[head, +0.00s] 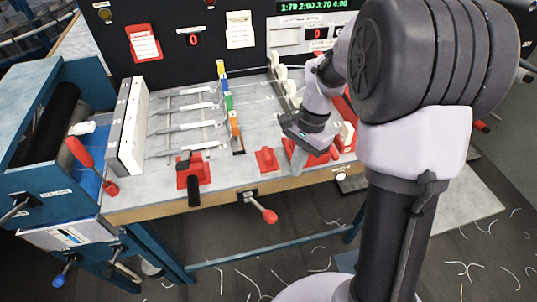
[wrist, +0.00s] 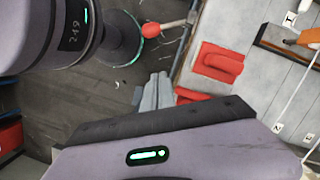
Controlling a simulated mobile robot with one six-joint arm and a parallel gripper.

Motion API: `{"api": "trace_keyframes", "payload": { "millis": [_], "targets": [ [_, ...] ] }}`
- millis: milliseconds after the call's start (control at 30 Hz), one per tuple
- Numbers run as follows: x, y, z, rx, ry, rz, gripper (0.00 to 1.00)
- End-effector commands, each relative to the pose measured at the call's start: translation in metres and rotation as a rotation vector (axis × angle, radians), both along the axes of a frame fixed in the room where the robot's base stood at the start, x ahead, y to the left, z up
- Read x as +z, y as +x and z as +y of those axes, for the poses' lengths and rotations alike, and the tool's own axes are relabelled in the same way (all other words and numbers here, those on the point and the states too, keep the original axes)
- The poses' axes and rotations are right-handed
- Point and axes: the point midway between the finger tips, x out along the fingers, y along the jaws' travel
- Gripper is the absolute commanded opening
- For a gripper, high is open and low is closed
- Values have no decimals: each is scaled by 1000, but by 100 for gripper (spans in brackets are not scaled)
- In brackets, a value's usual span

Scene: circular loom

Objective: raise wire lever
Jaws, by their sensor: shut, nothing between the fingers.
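A lever with a red knob (head: 268,215) sticks out below the front edge of the table. The red knob also shows near the top of the wrist view (wrist: 151,30). No label marks it as the wire lever, so I cannot tell for sure which lever is meant. My gripper (head: 297,168) points down near the table's front edge, to the right of and above the red knob in the head view. Its grey fingers (wrist: 155,92) are shut and empty, apart from the red knob. A red block (head: 267,160) stands on the table left of the fingers.
A red base with a black handle (head: 193,172) and a coloured strip (head: 232,115) stand on the grey table. A red-handled lever (head: 80,155) is at the left machine. Blue legs and a crossbar (head: 270,250) are below. White wire scraps lie on the floor.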

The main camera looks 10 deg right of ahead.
Motion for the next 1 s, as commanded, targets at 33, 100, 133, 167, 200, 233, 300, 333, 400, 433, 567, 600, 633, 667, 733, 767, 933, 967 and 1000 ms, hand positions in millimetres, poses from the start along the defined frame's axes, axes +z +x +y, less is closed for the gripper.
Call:
{"api": "trace_keyframes", "payload": {
  "millis": [33,100,133,167,200,233,300,333,400,433,567,600,633,667,733,767,933,967,1000],
  "targets": [
    [-1,0,0,-2,0,2,0],
    [-1,0,0,-2,0,2,0],
    [-1,0,0,-1,0,2,0],
    [-1,0,0,-1,0,2,0],
    [-1,0,0,-1,0,2,0],
    [-1,0,0,0,0,1,0],
    [-4,0,1,0,0,1,0],
    [-6,-1,1,0,0,1,0],
    [-16,-2,3,0,1,2,0],
    [-21,-3,4,0,1,3,0],
    [-51,-6,10,3,1,4,0],
    [-59,-7,12,3,1,4,0],
    [-66,-8,13,2,1,2,0],
    [-72,-9,14,3,1,3,0],
    [-87,-11,17,1,2,3,0],
    [-94,-11,18,1,1,2,0],
    [-106,-22,37,4,0,-1,0],
    [-107,-24,41,5,1,-1,0],
    [-107,-26,45,4,0,-1,0]
  ]
}}
